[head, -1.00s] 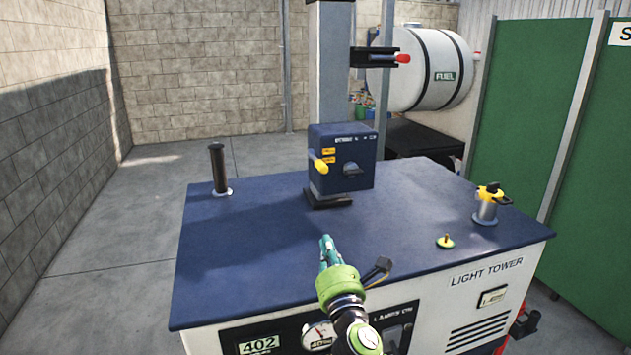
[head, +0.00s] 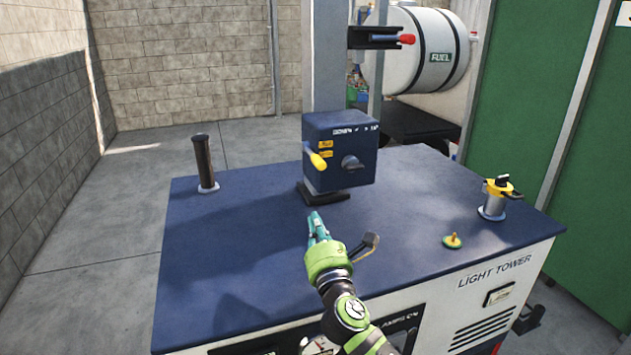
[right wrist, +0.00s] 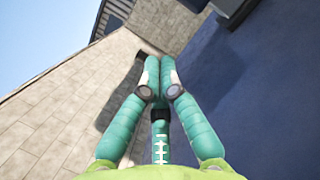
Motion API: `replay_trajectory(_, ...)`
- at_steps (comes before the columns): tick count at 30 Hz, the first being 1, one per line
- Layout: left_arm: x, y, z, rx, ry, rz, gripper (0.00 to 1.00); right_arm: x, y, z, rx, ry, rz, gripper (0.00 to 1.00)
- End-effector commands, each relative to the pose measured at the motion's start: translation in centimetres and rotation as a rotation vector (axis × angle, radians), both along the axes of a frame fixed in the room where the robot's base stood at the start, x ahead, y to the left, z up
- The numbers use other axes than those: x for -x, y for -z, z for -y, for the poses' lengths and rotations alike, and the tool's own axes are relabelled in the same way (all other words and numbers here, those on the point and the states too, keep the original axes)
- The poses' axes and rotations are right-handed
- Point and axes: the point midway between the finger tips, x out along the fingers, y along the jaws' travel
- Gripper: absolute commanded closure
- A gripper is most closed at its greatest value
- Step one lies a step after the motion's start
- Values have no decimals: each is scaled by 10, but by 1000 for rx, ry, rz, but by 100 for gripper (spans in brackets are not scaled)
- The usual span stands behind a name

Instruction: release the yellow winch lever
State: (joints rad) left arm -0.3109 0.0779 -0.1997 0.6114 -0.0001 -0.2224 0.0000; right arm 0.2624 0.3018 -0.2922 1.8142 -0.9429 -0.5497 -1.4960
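The yellow winch lever (head: 317,160) sticks out from the left side of the front of a dark blue box (head: 341,150) on the light tower's deck. Small yellow labels are just above it. My right gripper (head: 314,222) is in front of the box, below the lever in the head view and apart from it. Its teal fingers come together at the tips in the right wrist view (right wrist: 160,75), with nothing held between them. The lever cannot be made out in the right wrist view. My left gripper is not in view.
The dark blue deck (head: 230,265) is mostly clear. A black upright handle (head: 205,163) stands at its left. A yellow-topped metal fitting (head: 493,198) and a small yellow knob (head: 453,240) are at the right. A mast (head: 323,60) rises behind the box.

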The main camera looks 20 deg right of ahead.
Motion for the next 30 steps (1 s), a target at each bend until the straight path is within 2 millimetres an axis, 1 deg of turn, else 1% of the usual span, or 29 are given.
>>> replay_trajectory(2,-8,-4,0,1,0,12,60,-13,-6,3,-1,3,2,100)
replay_trajectory(6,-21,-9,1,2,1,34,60,-41,-12,7,-3,1,1,100)
replay_trajectory(8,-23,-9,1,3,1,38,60,-53,-14,9,-2,2,1,100)
replay_trajectory(12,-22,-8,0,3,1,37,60,-78,-19,14,-3,2,1,100)
replay_trajectory(14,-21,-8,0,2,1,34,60,-88,-21,15,-1,1,1,100)
replay_trajectory(15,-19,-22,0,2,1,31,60,-85,-35,20,1,2,1,100)
replay_trajectory(19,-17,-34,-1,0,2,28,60,-84,-48,27,1,1,-1,100)
replay_trajectory(24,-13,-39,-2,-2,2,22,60,-83,-55,32,0,1,0,100)
replay_trajectory(30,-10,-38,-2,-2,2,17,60,-83,-55,33,-1,1,0,100)
